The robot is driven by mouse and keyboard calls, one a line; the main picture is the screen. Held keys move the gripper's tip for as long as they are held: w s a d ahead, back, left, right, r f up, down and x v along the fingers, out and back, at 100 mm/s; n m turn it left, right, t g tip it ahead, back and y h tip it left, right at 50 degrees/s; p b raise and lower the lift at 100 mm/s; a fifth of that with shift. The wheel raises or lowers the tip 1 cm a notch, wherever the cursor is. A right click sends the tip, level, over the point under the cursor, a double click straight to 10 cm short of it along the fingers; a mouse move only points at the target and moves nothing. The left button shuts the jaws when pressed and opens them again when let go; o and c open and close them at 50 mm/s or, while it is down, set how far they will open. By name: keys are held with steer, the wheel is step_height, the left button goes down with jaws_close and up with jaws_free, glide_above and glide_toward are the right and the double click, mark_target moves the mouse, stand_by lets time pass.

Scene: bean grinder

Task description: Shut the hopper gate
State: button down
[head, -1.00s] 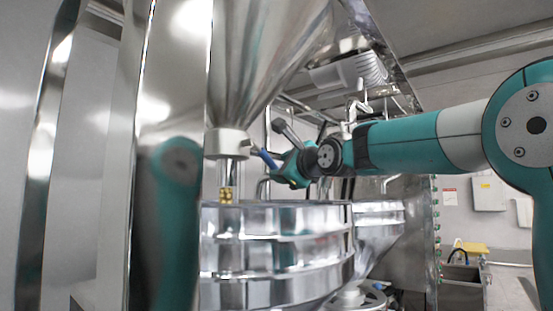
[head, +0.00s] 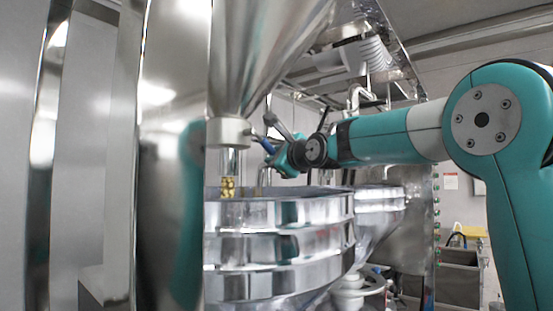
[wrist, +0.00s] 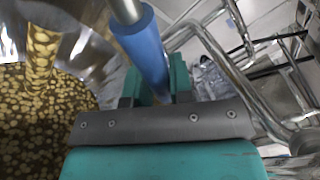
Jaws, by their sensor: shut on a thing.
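The steel hopper cone (head: 262,50) narrows down to a pale collar (head: 229,132) in the head view. A clear tube below the collar holds a short column of tan beans (head: 228,187) over the round steel drum (head: 280,248). A blue handle (head: 264,144) sticks out to the right of the collar. My gripper (head: 272,154) is shut on this handle. In the wrist view the blue handle (wrist: 145,45) runs on a metal rod between my gripper's teal fingers (wrist: 157,84). Beans (wrist: 42,110) show at left, in the column and spread below. The gate plate itself is hidden.
Bent steel pipes (wrist: 225,70) run close to the right of my gripper in the wrist view. Tall shiny panels (head: 175,100) stand left of the hopper. A second steel funnel (head: 380,210) is behind the drum.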

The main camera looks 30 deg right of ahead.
steer(key=shift+d+r, duration=0.1)
steer(key=shift+d, duration=0.05)
steer(key=shift+w+d+r+n+b, duration=0.1)
steer(key=shift+d+r+n+b, duration=0.1)
steer(key=shift+n+b, duration=0.3)
steer(key=shift+w+d+r+n+t+b, duration=0.15)
steer(key=shift+r+n+t+b, duration=0.15)
steer(key=shift+r+n, duration=0.15)
steer(key=shift+d+r+n+t+b, duration=0.2)
steer(key=shift+r+n+b, duration=0.15)
steer(key=shift+n, duration=0.2)
steer(key=shift+d+r+n+t+y+b, duration=0.1)
steer(key=shift+r+n+t+y+b, duration=0.45)
steer(key=shift+r+n, duration=1.4)
steer(key=shift+f+n, duration=0.2)
steer(key=shift+n, duration=0.05)
steer(key=c, duration=1)
jaws_free()
